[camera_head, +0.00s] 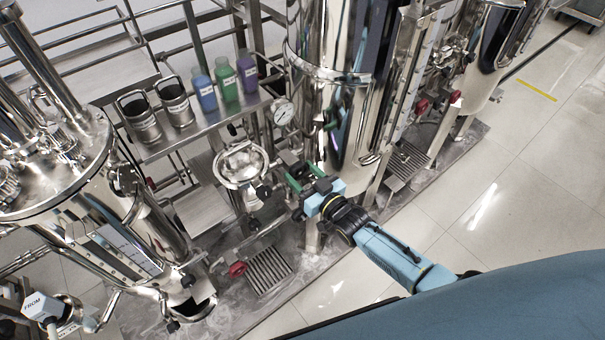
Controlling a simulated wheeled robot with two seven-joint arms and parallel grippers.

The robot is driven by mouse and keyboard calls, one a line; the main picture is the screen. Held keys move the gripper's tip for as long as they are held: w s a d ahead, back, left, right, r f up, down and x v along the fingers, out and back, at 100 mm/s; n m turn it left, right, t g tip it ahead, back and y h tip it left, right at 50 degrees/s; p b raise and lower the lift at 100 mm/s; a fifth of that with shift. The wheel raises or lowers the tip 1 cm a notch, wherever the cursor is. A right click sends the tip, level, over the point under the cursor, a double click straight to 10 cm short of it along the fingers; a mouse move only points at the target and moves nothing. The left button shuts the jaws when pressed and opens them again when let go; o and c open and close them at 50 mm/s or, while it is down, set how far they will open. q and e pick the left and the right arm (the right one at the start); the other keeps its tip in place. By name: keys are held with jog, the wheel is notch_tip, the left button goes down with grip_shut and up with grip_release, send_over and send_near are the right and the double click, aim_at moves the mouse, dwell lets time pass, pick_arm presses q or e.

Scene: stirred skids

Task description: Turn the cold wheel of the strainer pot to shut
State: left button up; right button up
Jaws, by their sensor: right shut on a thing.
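The strainer pot (241,165) looks like the small round steel vessel with a pale lid below the shelf, left of my right gripper. My right gripper (293,173) comes in from the lower right, with green at its fingers. It is shut on what appears to be the cold wheel, beside the pot and at the foot of the tall steel tank. The fingers hide most of this wheel, and I can make out no marking or turn position on it. My left gripper is not in view.
A tall tank (338,110) rises just behind my right gripper. A gauge (284,112) and a shelf (212,122) with blue, green and purple bottles are above the pot. A red-handled valve (237,269) sits low by a floor grate (269,270). Open floor lies right.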

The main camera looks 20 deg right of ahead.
jog(key=shift+f, duration=0.1)
jog(key=o, duration=0.9)
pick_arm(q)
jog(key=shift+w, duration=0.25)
pick_arm(e)
jog(key=shift+o, duration=0.3)
jog(key=shift+s, duration=0.1)
jog(key=shift+s+d, duration=0.1)
jog(key=shift+s, duration=0.15)
jog(key=p+v, duration=0.1)
jog(key=v, duration=0.3)
jog(key=shift+s, duration=0.15)
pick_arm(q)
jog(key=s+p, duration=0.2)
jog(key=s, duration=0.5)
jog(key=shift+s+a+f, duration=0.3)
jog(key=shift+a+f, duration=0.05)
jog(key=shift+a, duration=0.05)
pick_arm(e)
jog(key=v, duration=0.8)
jog(key=shift+s, duration=0.2)
jog(key=shift+d, duration=0.1)
